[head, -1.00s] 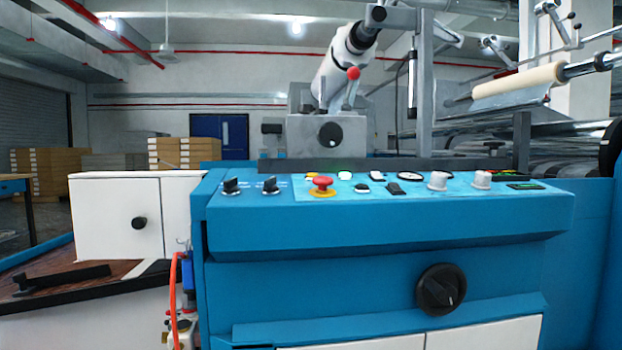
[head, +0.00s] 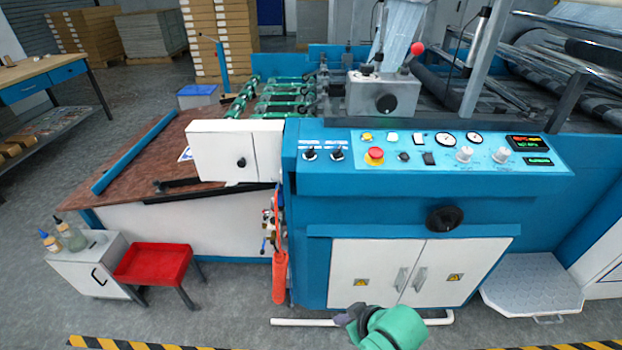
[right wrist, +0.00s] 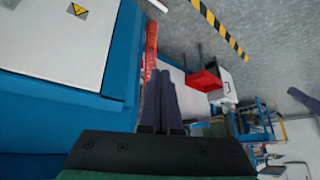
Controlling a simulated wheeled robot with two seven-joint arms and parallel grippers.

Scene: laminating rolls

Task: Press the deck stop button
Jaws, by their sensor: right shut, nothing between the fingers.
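A red mushroom button (head: 375,154) on a yellow collar sits on the light-blue control panel (head: 440,170) of the blue machine. It is the only red push button I see on the panel; I cannot read a label for it. My right gripper (head: 345,317) is low in front of the white cabinet doors, well below the panel and apart from the button. In the right wrist view its two dark fingers (right wrist: 160,92) are together with nothing between them. The button does not show in that view.
Two black switches (head: 324,154), a yellow button (head: 367,137), gauges and white knobs share the panel. A black rotary knob (head: 445,218) sticks out below it. An orange-red cylinder (head: 279,276) hangs at the machine's left side. A grey step plate (head: 530,285) is at the right.

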